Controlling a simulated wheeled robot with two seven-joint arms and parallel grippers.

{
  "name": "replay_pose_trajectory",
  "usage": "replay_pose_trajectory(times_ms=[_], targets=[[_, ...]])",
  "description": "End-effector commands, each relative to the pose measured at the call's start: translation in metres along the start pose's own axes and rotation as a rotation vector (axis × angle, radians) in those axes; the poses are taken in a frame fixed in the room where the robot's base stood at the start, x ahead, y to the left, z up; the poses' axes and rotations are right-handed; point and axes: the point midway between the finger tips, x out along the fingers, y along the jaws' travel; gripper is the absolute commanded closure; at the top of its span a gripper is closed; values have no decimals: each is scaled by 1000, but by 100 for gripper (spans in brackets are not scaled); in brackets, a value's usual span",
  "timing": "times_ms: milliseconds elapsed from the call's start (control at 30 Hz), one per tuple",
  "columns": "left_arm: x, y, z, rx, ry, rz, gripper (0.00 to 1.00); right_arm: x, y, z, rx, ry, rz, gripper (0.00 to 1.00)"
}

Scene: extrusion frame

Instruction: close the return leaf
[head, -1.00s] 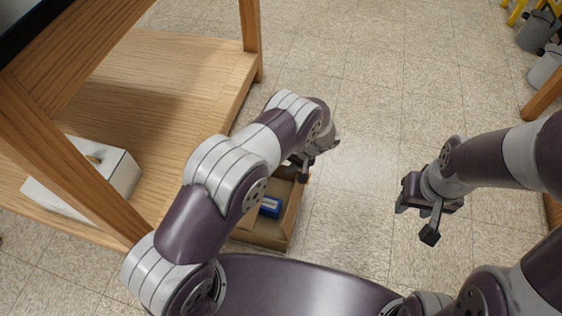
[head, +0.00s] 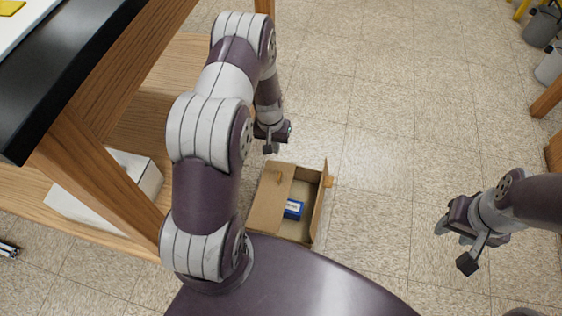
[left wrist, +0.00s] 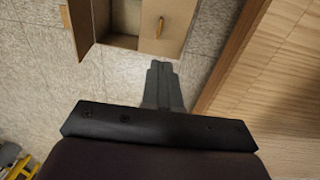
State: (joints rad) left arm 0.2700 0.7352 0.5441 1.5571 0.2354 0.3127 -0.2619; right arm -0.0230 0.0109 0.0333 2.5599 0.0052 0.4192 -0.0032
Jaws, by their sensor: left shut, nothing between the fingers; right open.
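An open cardboard box (head: 300,238) stands on the floor with a small blue packet (head: 293,209) inside. Its left leaf (head: 268,205) lies over the left part of the opening and has a small tan pull. Its right leaf (head: 319,205) stands up, with a tab at its far end. I cannot tell which one is the return leaf. My left gripper (head: 269,146) is shut and empty, just beyond the box's far end. In the left wrist view, its closed fingers (left wrist: 159,78) point at the box (left wrist: 124,42), apart from it. My right gripper (head: 453,245) is open and empty over the floor at right.
A wooden bench with a dark top edge (head: 95,62) and a lower shelf (head: 28,190) stands left of the box. A white box (head: 110,194) sits on that shelf. Grey bins (head: 541,27) stand at the far right. The floor right of the box is clear.

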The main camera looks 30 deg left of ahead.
Motion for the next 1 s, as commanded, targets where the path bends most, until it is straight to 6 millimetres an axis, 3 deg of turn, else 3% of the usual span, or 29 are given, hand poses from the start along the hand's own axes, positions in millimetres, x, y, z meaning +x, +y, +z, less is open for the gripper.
replay_pose_trajectory(times_ms=[600,800,1000], targets=[[124,0,1,4,-4,0,100,77,0,9,0,0,0,57],[137,0,0,3,-3,0,100,86,0,10,0,0,0,57],[138,0,1,3,-3,0,100,86,0,10,0,0,0,57]])
